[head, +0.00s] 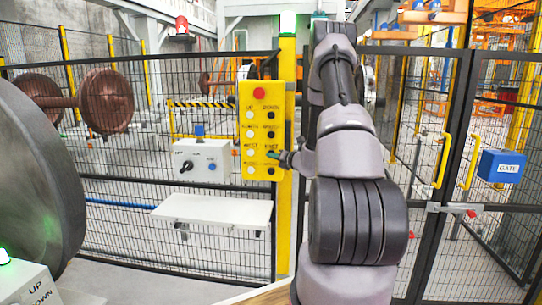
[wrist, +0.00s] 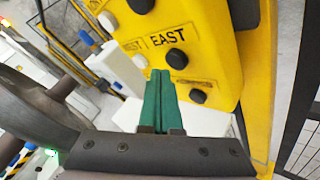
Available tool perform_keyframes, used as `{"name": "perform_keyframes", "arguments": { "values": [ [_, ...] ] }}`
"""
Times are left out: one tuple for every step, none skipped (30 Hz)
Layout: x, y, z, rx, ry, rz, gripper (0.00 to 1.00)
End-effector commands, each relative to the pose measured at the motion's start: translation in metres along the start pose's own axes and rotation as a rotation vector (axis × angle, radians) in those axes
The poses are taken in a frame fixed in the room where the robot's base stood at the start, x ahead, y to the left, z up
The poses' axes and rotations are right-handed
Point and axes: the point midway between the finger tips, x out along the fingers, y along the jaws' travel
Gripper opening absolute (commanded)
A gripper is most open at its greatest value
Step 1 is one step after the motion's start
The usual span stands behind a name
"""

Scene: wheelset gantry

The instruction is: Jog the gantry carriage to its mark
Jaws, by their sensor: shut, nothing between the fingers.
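A yellow control pendant (head: 262,95) hangs on the yellow post in the head view, with a red button on top, white buttons on the left and black ones on the right. My gripper (head: 272,154) reaches it from the right, its tip over the EAST row. In the wrist view, my gripper's green fingers (wrist: 160,74) are shut and empty. Their tips are just left of and below the black EAST button (wrist: 176,59); I cannot tell whether they touch the panel. The black button below it (wrist: 198,96) is right of the fingers. I cannot pick out the gantry carriage or its mark.
Black mesh fencing (head: 120,205) stands behind the pendant, with a blue GATE box (head: 502,166) at right. A white control box (head: 203,160) and a white shelf (head: 213,211) are left of the pendant. A rusty wheelset (head: 106,100) is behind the fence; a large wheel (head: 35,165) is near left.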

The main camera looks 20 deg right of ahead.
Motion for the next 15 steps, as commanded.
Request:
{"name": "perform_keyframes", "arguments": {
  "values": [
    [0.000, 0.000, 0.000, 0.000, 0.000, 0.000, 0.00],
    [0.000, 0.000, 0.000, 0.000, 0.000, 0.000, 0.00],
    [0.000, 0.000, 0.000, 0.000, 0.000, 0.000, 0.00],
    [-0.001, 0.001, -0.001, 0.000, 0.001, 0.000, 0.00],
    [-0.002, 0.001, -0.002, 0.001, 0.001, 0.000, 0.00],
    [-0.004, 0.003, -0.003, 0.001, 0.002, 0.000, 0.00],
    [-0.005, 0.004, -0.004, 0.002, 0.002, 0.000, 0.00],
    [-0.007, 0.006, -0.006, 0.001, 0.002, 0.000, 0.00],
    [-0.010, 0.008, -0.008, 0.001, 0.002, 0.000, 0.00],
    [-0.012, 0.009, -0.010, 0.002, 0.002, 0.000, 0.00],
    [-0.014, 0.011, -0.011, 0.002, 0.002, 0.000, 0.00],
    [-0.017, 0.013, -0.013, 0.002, 0.003, 0.000, 0.00],
    [-0.019, 0.014, -0.015, 0.001, 0.003, 0.000, 0.00],
    [-0.021, 0.016, -0.017, 0.001, 0.002, 0.000, 0.00],
    [-0.024, 0.018, -0.018, 0.002, 0.002, 0.000, 0.00]
  ]
}}
